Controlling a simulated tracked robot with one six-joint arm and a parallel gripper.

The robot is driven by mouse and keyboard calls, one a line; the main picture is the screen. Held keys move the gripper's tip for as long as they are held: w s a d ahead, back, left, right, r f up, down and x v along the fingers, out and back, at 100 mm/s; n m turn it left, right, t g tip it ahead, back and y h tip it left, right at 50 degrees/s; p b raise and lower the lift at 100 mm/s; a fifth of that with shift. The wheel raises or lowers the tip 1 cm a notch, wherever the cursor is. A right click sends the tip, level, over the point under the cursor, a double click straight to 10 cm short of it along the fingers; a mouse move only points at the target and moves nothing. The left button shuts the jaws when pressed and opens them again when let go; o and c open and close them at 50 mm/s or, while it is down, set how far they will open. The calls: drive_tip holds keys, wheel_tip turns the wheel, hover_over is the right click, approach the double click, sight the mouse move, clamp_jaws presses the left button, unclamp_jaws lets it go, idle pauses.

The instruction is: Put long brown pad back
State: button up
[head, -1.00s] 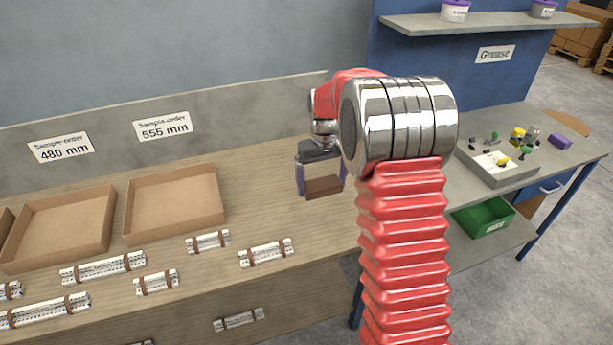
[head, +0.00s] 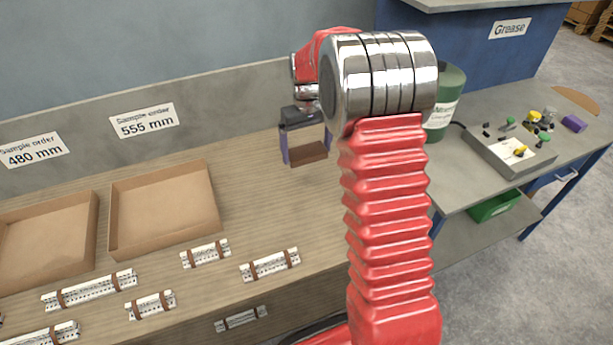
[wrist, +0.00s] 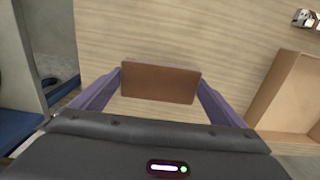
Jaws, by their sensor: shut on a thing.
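The brown pad (head: 308,154) is a flat, dark brown rectangular block. My gripper (head: 306,148) is shut on it, with one purple finger at each end of the pad. The pad is over the back right part of the wooden table. In the wrist view the pad (wrist: 160,82) lies across between the two fingertips of my gripper (wrist: 160,84), with wood grain behind it. I cannot tell how high it is above the table.
Two open cardboard trays, one at left (head: 50,245) and one nearer (head: 165,208), stand on the wooden table (head: 255,215). Several strapped silver strip bundles (head: 270,264) lie in front. A green canister (head: 447,100) and a grey control box (head: 508,150) are on the right bench.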

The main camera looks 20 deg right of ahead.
drive_tip(key=shift+d, duration=0.15)
drive_tip(key=shift+f, duration=3.1)
drive_tip(key=shift+f, duration=1.9)
drive_tip(key=o, duration=0.7)
